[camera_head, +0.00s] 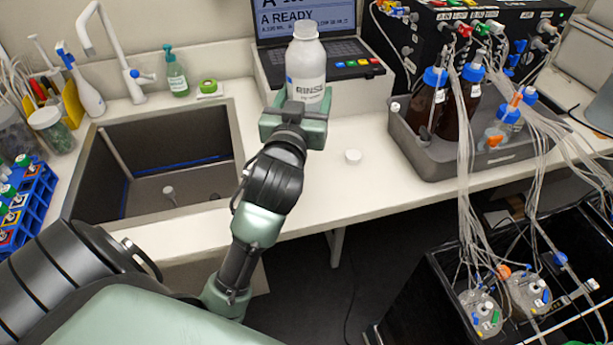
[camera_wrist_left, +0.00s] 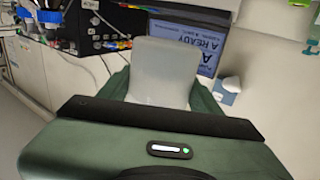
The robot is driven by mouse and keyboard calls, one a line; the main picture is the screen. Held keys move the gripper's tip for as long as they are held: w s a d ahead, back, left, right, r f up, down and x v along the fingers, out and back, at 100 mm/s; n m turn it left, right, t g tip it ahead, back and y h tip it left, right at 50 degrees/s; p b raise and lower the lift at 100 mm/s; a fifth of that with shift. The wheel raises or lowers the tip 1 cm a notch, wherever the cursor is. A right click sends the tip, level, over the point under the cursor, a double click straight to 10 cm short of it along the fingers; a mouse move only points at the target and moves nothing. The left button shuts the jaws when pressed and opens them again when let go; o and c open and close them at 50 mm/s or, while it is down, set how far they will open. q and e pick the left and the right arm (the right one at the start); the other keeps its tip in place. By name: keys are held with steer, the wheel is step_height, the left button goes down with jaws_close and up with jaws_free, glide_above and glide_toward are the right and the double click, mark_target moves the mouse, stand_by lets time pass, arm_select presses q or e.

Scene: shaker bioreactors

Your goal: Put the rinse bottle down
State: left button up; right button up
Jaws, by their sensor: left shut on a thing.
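The rinse bottle (camera_head: 306,66) is white with a grey label and a small blue mark. It stands upright in my left gripper (camera_head: 297,108), above the counter between the sink and the grey tray. In the left wrist view the bottle (camera_wrist_left: 165,70) fills the space between the two green fingers. The gripper is shut on its lower part. The gripper hides the bottle's base, so I cannot tell whether it touches the counter. My right gripper is not in view.
The sink (camera_head: 165,195) is open at left. A laptop-like instrument (camera_head: 345,68) stands behind the bottle. A grey tray (camera_head: 455,168) with brown bottles and tubing is at right. A green soap bottle (camera_head: 176,75) stands behind the sink.

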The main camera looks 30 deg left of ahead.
arm_select(q)
steer(key=shift+d+f+b, duration=0.1)
steer(key=shift+f+b, duration=1.45)
steer(key=shift+f, duration=8.05)
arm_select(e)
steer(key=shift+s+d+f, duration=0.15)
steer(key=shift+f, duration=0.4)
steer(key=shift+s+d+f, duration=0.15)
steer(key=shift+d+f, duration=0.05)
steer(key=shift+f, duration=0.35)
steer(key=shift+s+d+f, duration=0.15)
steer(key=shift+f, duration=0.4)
arm_select(q)
steer(key=shift+f, duration=0.2)
steer(key=o, duration=1.5)
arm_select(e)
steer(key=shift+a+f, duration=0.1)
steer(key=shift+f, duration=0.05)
arm_select(q)
steer(key=shift+r, duration=0.1)
